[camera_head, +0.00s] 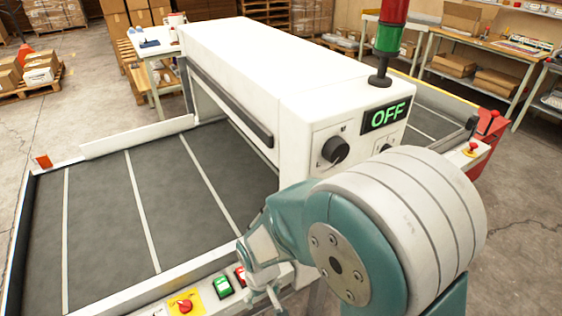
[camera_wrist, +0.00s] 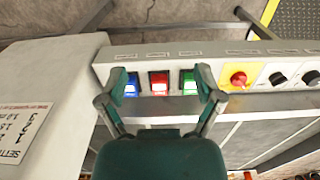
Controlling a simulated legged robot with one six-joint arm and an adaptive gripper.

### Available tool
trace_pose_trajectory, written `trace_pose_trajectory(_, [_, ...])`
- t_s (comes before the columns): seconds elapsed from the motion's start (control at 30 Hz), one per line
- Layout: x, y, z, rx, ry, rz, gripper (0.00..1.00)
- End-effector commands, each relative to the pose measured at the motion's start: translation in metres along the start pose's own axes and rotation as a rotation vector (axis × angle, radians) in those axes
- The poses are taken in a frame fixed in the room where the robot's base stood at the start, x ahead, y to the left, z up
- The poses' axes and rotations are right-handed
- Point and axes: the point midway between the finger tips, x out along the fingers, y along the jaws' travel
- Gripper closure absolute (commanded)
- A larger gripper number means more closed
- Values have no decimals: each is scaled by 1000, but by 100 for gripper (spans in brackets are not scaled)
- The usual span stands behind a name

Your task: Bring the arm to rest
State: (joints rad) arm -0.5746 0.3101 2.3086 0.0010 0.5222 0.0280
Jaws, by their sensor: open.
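My gripper (camera_head: 262,290) is low in front of the machine's control rail, beside the green button (camera_head: 223,287) and red button (camera_head: 241,275). In the wrist view my gripper (camera_wrist: 161,78) is open and empty. Its two fingers spread around a row of lit blue (camera_wrist: 131,86), red (camera_wrist: 158,84) and green (camera_wrist: 189,83) buttons. I cannot tell if a fingertip touches the panel. My arm bends across the lower right of the head view and hides part of the machine's near side.
The white machine (camera_head: 270,60) has a dark knob and a display (camera_head: 385,115) reading OFF. A grey conveyor bed (camera_head: 110,205) lies left. A red emergency stop (camera_head: 185,304) on yellow sits on the rail. A signal lamp (camera_head: 389,38) stands on the machine's top. Tables are behind.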

Motion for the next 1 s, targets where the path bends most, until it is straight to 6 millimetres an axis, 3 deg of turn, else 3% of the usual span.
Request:
trace_pose_trajectory(0.37, [-39,24,2,63,62,0,15])
trace_pose_trajectory(0.63, [-85,53,14,143,133,7,15])
trace_pose_trajectory(1.0, [-178,106,71,332,304,48,15])
